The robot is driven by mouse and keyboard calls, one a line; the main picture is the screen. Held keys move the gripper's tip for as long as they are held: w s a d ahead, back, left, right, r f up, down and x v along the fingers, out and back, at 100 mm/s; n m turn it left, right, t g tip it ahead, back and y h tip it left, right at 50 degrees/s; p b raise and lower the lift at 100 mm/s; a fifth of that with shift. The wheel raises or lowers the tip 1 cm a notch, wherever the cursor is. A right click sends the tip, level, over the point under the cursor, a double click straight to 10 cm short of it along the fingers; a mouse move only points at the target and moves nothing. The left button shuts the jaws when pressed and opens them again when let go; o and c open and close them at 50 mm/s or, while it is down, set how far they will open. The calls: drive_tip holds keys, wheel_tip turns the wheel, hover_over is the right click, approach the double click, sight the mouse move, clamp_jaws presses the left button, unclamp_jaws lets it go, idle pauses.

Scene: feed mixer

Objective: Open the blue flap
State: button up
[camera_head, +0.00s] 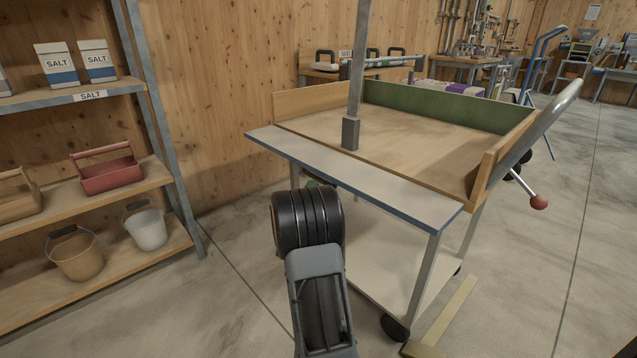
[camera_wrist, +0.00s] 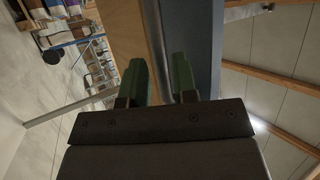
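The blue flap (camera_head: 350,178) is a long panel with a blue edge and a pale grey top. It sticks out roughly level along the near side of the wooden-topped cart (camera_head: 400,140). In the wrist view a blue-grey face (camera_wrist: 201,40) shows beside a pale metal strip and a wooden board. My gripper (camera_wrist: 160,65) has two green fingers spread apart with nothing clearly held. Its fingers point toward that strip; I cannot tell whether they touch it. In the head view my dark wrist hides most of the gripper, just below the flap's near edge.
A grey post (camera_head: 357,75) rises from the cart. A lever with a red knob (camera_head: 539,202) sticks out at its right. A shelf (camera_head: 75,100) with salt bags, a red toolbox and buckets stands left. Floor is clear between shelf and cart.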

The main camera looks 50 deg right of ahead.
sight(319, 179)
drive_tip(key=shift+x, duration=2.05)
clamp_jaws()
